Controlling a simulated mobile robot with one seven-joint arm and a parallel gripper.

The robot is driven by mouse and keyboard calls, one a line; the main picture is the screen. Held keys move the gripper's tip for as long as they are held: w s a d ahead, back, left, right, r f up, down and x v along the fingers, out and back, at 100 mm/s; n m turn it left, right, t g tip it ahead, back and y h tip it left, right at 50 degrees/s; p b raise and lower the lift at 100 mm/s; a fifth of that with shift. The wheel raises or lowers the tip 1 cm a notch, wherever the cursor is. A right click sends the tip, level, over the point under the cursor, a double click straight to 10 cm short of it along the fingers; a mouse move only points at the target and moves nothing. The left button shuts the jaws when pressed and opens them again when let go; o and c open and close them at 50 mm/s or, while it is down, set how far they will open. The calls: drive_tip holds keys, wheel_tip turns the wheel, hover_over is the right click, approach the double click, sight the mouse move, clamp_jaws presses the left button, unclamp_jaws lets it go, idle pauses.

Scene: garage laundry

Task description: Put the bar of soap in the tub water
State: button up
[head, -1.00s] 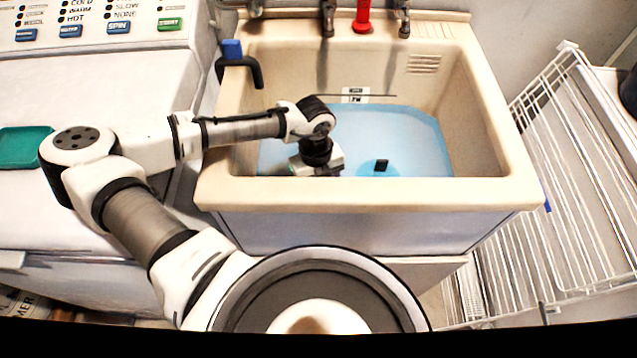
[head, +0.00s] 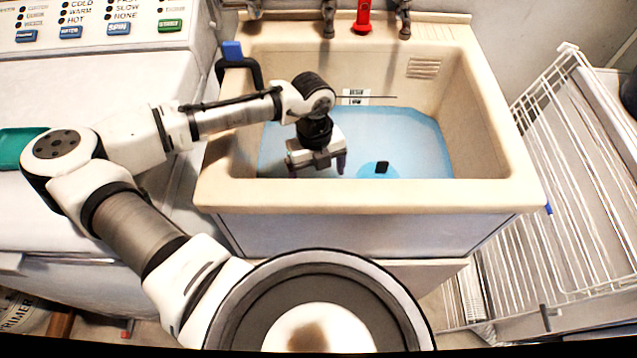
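The tub (head: 480,120) is a cream utility sink holding light blue water (head: 410,135). My gripper (head: 317,172) is inside the tub, over the left part of the water near the front rim. Its two dark fingers are spread apart, and I see nothing between them. I cannot make out the bar of soap; the gripper and the front rim hide part of the water. A small dark block (head: 382,167) shows on a round blue patch in the water, right of my gripper; I cannot tell what it is.
A teal tray (head: 18,148) lies on the white washer (head: 60,200) at left, partly behind my arm. Taps and a red object (head: 363,15) stand at the tub's back edge. A blue-black clamp-like item (head: 236,60) is on its left rim. A white wire rack (head: 575,180) stands at right.

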wheel_tip(320, 180, up, 7)
drive_tip(key=shift+w+a+f, duration=0.15)
drive_tip(key=shift+w, duration=0.2)
